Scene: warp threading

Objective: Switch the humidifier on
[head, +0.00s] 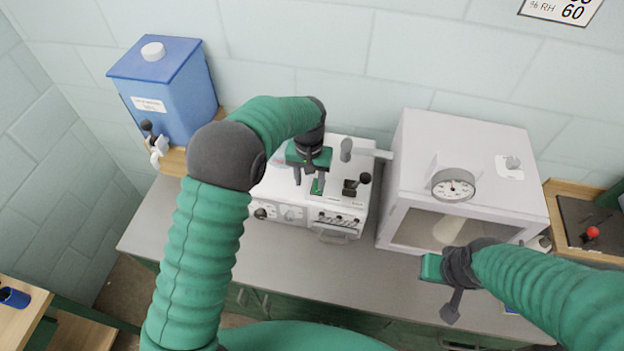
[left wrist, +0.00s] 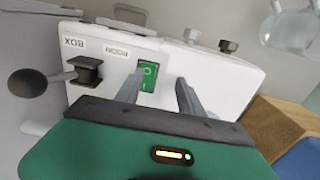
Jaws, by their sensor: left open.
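The humidifier (head: 285,212) is a white box unit in the middle of the counter. Its green rocker switch (left wrist: 148,77) is on the top panel, with I and O marks; it also shows in the head view (head: 317,187). My left gripper (head: 308,182) points down over the panel, open and empty. In the left wrist view its two fingers (left wrist: 158,92) are apart, one close beside the switch; I cannot tell if it touches. My right gripper (head: 443,290) hangs in front of the glass-fronted box; its jaws do not show clearly.
A lever with a black ball knob (left wrist: 27,83) stands by the BOX and ROOM labels. A blue tank (head: 165,95) with a tap is at left. A white box with a round gauge (head: 453,185) stands close at right. The counter front (head: 285,265) is clear.

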